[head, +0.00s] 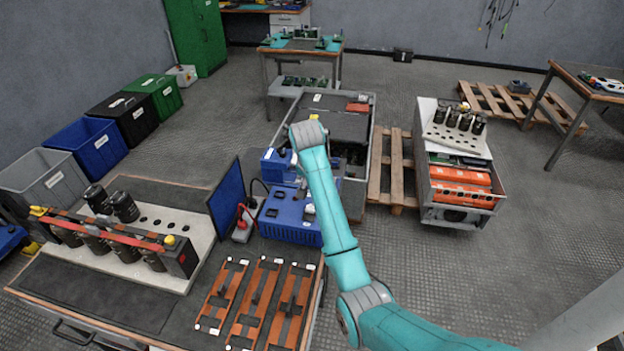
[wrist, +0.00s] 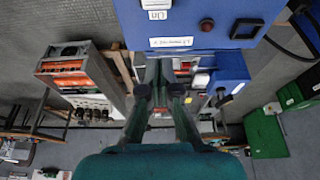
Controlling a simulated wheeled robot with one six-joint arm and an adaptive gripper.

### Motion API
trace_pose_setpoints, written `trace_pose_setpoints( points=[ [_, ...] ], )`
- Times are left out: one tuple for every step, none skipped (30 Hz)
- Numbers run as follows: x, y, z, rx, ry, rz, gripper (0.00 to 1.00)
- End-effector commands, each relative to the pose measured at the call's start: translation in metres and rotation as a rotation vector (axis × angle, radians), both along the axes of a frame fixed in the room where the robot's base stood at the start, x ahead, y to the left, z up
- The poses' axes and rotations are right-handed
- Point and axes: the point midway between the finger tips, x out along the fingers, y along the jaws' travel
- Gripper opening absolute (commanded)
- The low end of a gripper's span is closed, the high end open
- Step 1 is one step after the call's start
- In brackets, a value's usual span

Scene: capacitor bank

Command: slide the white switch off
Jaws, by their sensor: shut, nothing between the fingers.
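A small white piece (head: 309,209) sits at the right of the near blue box's top (head: 287,222). It looks like the white switch, but it is too small to read its position. The wrist view shows a white block (wrist: 158,4) with a small label at the top edge, on the near blue box (wrist: 185,28); it appears to be the same piece. My gripper (wrist: 158,64) is shut and empty. Its fingers point past the near box's edge, apart from the white block.
The near box also carries a red-brown button (wrist: 206,25) and a black square fitting (wrist: 246,28). A second blue unit (head: 272,166) stands behind it. A blue panel (head: 227,198) stands to the left. Orange racks (head: 258,300) lie on the bench in front.

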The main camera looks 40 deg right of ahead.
Motion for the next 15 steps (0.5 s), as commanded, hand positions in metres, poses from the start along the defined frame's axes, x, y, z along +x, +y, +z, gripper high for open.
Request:
trace_pose_setpoints(
  points=[
    [0.001, -0.002, -0.009, 0.001, 0.003, -0.001, 0.0],
    [0.002, -0.004, -0.014, 0.002, 0.003, 0.0, 0.0],
    [0.004, -0.005, -0.019, 0.001, 0.002, 0.001, 0.0],
    [0.004, -0.006, -0.023, 0.002, 0.003, 0.001, 0.0],
    [0.005, -0.007, -0.027, 0.001, 0.001, 0.001, 0.0],
    [0.007, -0.008, -0.032, 0.001, 0.001, 0.001, 0.0],
    [0.008, -0.009, -0.035, 0.001, 0.001, 0.001, 0.0],
    [0.008, -0.01, -0.039, 0.001, 0.001, 0.001, 0.0],
    [0.009, -0.012, -0.043, 0.001, 0.001, 0.001, 0.0],
    [0.01, -0.012, -0.047, 0.001, 0.001, 0.001, 0.0],
    [0.01, -0.013, -0.05, 0.0, 0.001, 0.002, 0.0],
    [0.006, -0.007, -0.048, 0.0, -0.001, 0.003, 0.0],
    [0.004, -0.004, -0.049, 0.0, 0.0, 0.003, 0.0],
    [0.002, -0.001, -0.048, -0.001, -0.001, 0.002, 0.0],
    [-0.001, 0.002, -0.048, -0.001, -0.002, 0.003, 0.0]
  ],
)
